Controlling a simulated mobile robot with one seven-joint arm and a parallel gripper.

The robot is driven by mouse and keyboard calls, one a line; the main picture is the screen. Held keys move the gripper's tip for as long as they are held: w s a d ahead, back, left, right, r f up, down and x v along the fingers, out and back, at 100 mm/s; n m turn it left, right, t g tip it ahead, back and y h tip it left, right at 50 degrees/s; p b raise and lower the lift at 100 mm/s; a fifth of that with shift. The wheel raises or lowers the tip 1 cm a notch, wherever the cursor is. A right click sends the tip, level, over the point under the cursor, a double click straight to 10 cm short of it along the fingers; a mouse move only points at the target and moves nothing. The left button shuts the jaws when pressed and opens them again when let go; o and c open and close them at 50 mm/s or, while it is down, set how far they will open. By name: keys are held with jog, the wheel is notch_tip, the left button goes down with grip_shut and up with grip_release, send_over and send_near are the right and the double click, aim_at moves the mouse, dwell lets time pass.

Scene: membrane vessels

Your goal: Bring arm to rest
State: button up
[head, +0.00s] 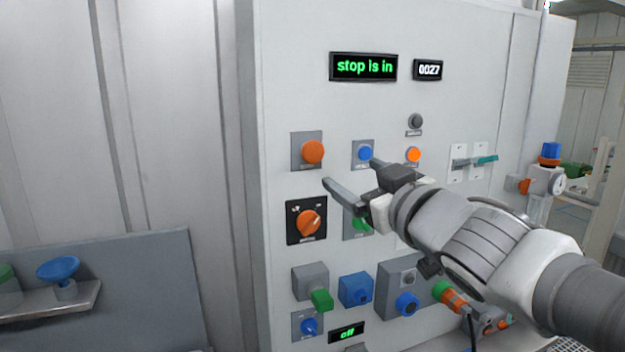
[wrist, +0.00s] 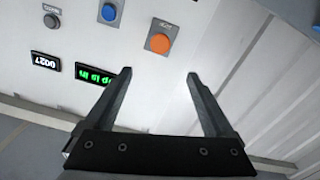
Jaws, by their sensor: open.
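My arm reaches in from the right in the head view, in front of a light grey control panel (head: 430,110). My gripper (head: 348,175) is open with nothing between its fingers. In the wrist view, both fingers of my gripper (wrist: 160,75) stand wide apart, below the orange push button (wrist: 159,38). That orange button (head: 313,152) is left of my fingertips in the head view. A blue button (head: 365,153) is close to the upper finger; whether they touch I cannot tell. A green display (head: 363,67) reads "stop is in". My gripper partly hides a green button (head: 362,222).
An orange rotary knob (head: 309,222) is below my fingers. Blue and green controls (head: 355,289) stick out lower down. A teal-handled lever (head: 475,161) and a gauge with a blue cap (head: 549,165) are at right. A shelf (head: 50,302) holds a blue mushroom-shaped piece (head: 58,270).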

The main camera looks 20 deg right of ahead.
jog(key=s+a+f+m+g+h+b, duration=0.1)
jog(key=s+f+m+g, duration=0.15)
jog(key=f, duration=0.35)
jog(key=s+a+f+m+g+h+b, duration=0.1)
jog(key=f+g+h, duration=0.1)
jog(key=f+g, duration=0.35)
jog(key=s+a+f+g+y, duration=0.3)
jog(key=s+a+f+g, duration=0.1)
jog(key=s+a+f, duration=0.5)
notch_tip(320, 180, down, 3)
jog(key=shift+s+r, duration=0.1)
jog(key=shift+s, duration=0.15)
jog(key=shift+n, duration=0.25)
